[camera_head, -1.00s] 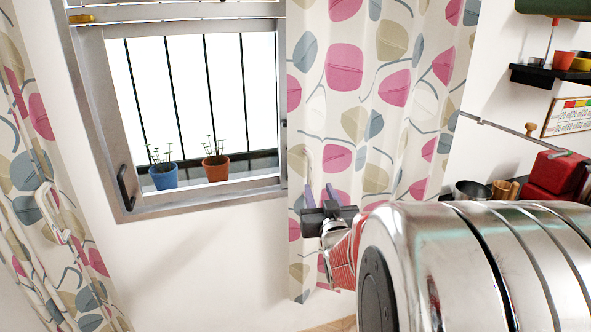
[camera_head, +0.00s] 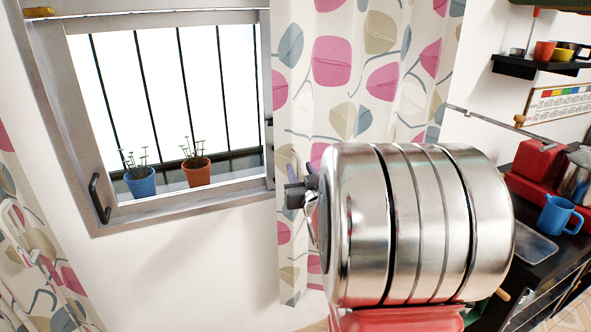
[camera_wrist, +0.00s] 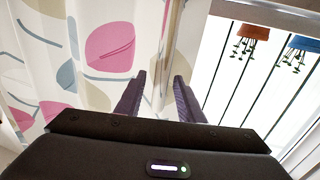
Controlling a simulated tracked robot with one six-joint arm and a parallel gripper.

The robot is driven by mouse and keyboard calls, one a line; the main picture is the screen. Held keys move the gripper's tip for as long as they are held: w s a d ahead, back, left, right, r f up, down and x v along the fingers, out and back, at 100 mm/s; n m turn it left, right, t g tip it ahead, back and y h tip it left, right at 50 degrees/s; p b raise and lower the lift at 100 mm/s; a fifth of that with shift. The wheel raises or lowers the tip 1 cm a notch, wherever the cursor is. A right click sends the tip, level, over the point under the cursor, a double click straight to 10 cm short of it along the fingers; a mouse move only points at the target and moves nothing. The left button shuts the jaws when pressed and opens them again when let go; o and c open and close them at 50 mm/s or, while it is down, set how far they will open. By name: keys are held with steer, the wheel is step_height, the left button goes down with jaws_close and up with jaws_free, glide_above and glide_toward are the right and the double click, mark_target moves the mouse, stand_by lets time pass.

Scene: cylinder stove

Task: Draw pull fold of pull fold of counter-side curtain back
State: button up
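The counter-side curtain (camera_head: 345,75), white with pink, tan and grey-blue leaves, hangs right of the window. It fills the left of the wrist view (camera_wrist: 75,60). My gripper (camera_head: 296,162) is at the curtain's window-side edge, partly hidden by my arm. In the wrist view my gripper (camera_wrist: 160,78) has its two purple fingers apart. A pale vertical strip at the curtain's edge shows between and beyond them; I cannot tell whether it is the pull fold or whether the fingers touch it. The other curtain (camera_head: 40,270) hangs at the left with a pale looped pull on it.
The barred window (camera_head: 150,90) has a blue pot (camera_head: 140,182) and an orange pot (camera_head: 196,172) on its sill. At right are a black counter (camera_head: 530,240) with a blue mug (camera_head: 558,214), and a wall shelf (camera_head: 530,68). White wall below the window is clear.

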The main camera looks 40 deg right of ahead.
steer(key=shift+w, duration=0.1)
steer(key=shift+c, duration=0.3)
jaws_close()
stand_by(0.4)
